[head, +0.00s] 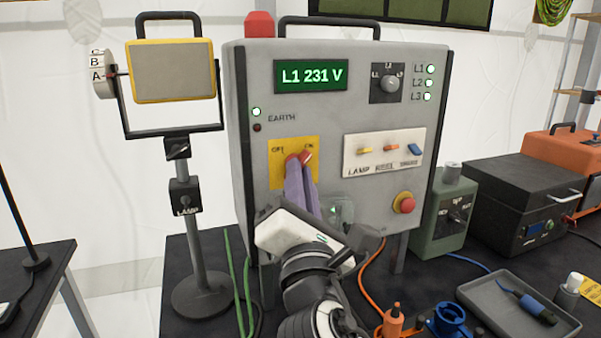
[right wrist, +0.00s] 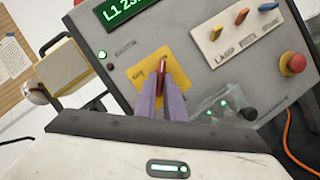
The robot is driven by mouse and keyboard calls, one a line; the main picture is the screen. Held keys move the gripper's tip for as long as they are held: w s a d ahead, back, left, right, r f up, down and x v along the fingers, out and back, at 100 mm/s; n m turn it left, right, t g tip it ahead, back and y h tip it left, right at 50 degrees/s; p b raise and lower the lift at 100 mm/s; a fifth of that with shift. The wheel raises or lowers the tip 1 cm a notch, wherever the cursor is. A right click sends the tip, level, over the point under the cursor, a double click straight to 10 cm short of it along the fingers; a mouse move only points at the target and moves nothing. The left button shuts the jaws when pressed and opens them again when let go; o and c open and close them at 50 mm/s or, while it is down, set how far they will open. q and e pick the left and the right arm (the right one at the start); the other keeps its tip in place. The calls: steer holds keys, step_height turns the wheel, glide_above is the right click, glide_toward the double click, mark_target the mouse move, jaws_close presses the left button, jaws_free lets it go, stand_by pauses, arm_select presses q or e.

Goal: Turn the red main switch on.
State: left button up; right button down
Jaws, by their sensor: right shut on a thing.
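The red main switch (head: 306,157) sits on a yellow plate (head: 279,179) marked OFF at left and ON at right, on the front of a grey cabinet. My right gripper (head: 299,165) reaches up from below, its two purple fingers shut on the switch handle. In the head view the handle's red top shows close to the ON mark. In the right wrist view the red handle (right wrist: 162,72) stands between the fingertips (right wrist: 161,86). The fingers hide much of the handle, so its exact angle is hard to tell. My left gripper is out of view.
The cabinet's display (head: 311,76) reads L1 231 V. Lamps L1, L2, L3 and the upper EARTH lamp (head: 256,111) glow. A white panel of small switches (head: 383,153) and a red stop button (head: 407,204) are right of my gripper. A lamp stand (head: 187,225) is left.

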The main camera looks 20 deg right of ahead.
steer(key=shift+m+g+h, duration=0.3)
steer(key=shift+m, duration=0.3)
steer(key=c, duration=1.8)
jaws_free()
steer(key=shift+c, duration=0.2)
steer(key=shift+s, duration=0.1)
steer(key=b+v, duration=0.1)
steer(key=v, duration=0.9)
steer(key=shift+s+f, duration=0.1)
steer(key=shift+f, duration=0.05)
